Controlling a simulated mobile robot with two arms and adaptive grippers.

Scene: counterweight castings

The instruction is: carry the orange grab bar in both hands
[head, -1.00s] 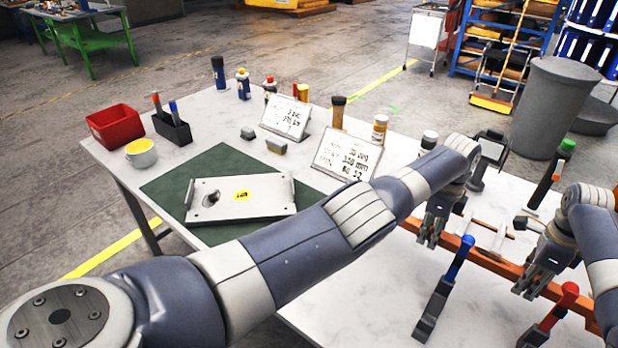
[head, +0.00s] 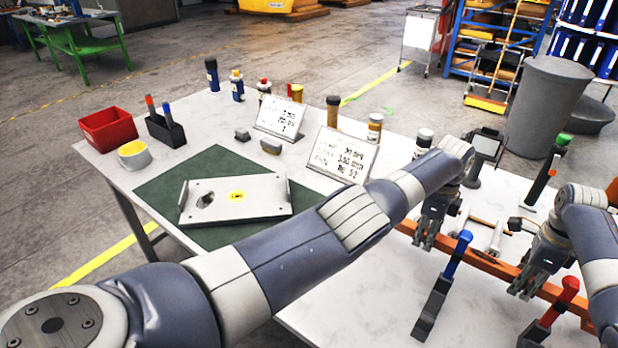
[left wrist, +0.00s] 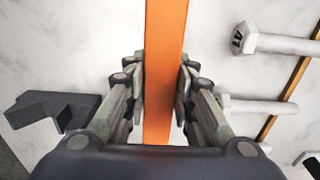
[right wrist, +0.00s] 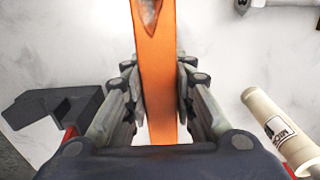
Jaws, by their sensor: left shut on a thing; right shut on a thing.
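The orange grab bar (head: 493,265) is long and flat and runs across the right part of the white table in the head view. My left gripper (head: 426,240) is shut on it toward its left end. In the left wrist view the bar (left wrist: 165,70) passes between the left fingers (left wrist: 163,85). My right gripper (head: 526,285) is shut on it further right. In the right wrist view the bar (right wrist: 156,70) lies between the right fingers (right wrist: 158,90). Parts of the bar are hidden behind the grippers. I cannot tell its height above the table.
A blue-handled clamp (head: 442,287) and a red-handled clamp (head: 549,318) stand in front of the bar. Metal bolts (left wrist: 275,42) and a labelled tube (right wrist: 278,128) lie close by. A metal plate (head: 270,208) rests on the green mat (head: 160,191). Sign cards (head: 343,157) stand behind.

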